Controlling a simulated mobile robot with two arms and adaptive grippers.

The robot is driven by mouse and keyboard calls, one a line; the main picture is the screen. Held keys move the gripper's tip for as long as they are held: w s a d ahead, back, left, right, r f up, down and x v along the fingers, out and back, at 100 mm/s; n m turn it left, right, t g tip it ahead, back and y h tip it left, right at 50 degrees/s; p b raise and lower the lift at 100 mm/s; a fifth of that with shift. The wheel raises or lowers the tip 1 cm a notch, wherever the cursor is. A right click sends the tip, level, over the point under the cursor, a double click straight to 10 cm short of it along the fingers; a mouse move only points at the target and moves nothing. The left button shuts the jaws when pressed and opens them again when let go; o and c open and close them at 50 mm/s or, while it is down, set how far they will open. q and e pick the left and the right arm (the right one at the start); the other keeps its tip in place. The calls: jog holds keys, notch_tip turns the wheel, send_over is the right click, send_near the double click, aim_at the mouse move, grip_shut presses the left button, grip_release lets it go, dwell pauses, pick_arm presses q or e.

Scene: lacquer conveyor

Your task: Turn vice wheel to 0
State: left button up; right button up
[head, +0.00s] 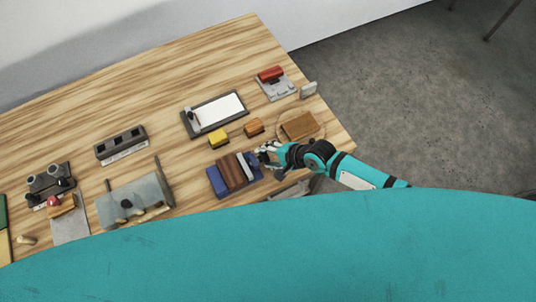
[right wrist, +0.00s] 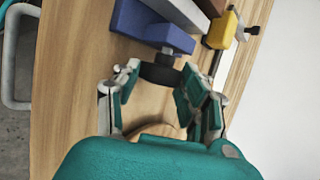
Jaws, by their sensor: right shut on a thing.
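The blue vice (head: 218,182) stands on the wooden table, with brown and pale pieces between its jaws. In the right wrist view the vice (right wrist: 135,20) is at the top, its dark round wheel (right wrist: 160,72) facing my gripper. My right gripper (head: 266,156) is at the right end of the vice. In the right wrist view my right gripper (right wrist: 158,82) has its fingers on either side of the wheel, shut on it. Fingers partly cover the wheel's sides, and I cannot read any mark on it. My left gripper is not in view.
A yellow block (head: 219,139) and an orange block (head: 253,128) lie behind the vice. A round board with a brown block (head: 299,126) is near the table's right edge. A dark-framed tray (head: 232,128) and a red-topped device (head: 271,75) stand farther back. My teal body hides the table's front.

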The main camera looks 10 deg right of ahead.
jog(key=o, duration=1.2)
